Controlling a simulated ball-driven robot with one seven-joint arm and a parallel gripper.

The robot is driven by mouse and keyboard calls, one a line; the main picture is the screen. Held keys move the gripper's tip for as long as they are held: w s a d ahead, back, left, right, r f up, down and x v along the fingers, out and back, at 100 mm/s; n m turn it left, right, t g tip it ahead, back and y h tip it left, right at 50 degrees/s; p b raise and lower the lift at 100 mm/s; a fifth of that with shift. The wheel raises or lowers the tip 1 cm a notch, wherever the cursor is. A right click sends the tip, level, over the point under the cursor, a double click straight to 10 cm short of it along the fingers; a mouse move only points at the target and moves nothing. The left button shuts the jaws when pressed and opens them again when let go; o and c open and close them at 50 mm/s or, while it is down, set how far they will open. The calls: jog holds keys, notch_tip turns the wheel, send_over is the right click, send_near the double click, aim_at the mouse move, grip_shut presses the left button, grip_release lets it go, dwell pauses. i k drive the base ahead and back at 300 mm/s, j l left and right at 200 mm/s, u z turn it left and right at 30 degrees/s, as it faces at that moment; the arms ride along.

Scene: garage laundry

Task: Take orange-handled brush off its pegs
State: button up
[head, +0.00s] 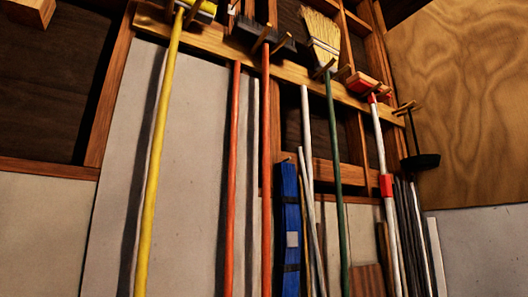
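A brush with an orange-red handle (266,150) hangs upright on the wall, head up. Its wide dark head (262,38) rests at a wooden rail, with light wooden pegs (262,38) sticking out by it. The lower end of the handle runs out of the picture. A second orange pole (232,170) stands just to its left; its top ends below the rail and I see no brush head on it. My gripper is not in view.
A yellow-handled tool (157,150) hangs to the left. A green-handled straw broom (323,40) and a red-and-white pole (381,140) hang to the right. A blue folded item (290,230) and several thin poles lean below. A small dark brush (420,161) hangs at far right.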

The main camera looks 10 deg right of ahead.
aim_at(243, 29)
jog(key=i+l, duration=0.2)
jog(key=l, duration=0.15)
jog(key=i+l+u, duration=0.1)
jog(key=l, duration=0.25)
jog(key=i+l, duration=0.5)
jog(key=l, duration=0.25)
jog(key=i+u, duration=0.05)
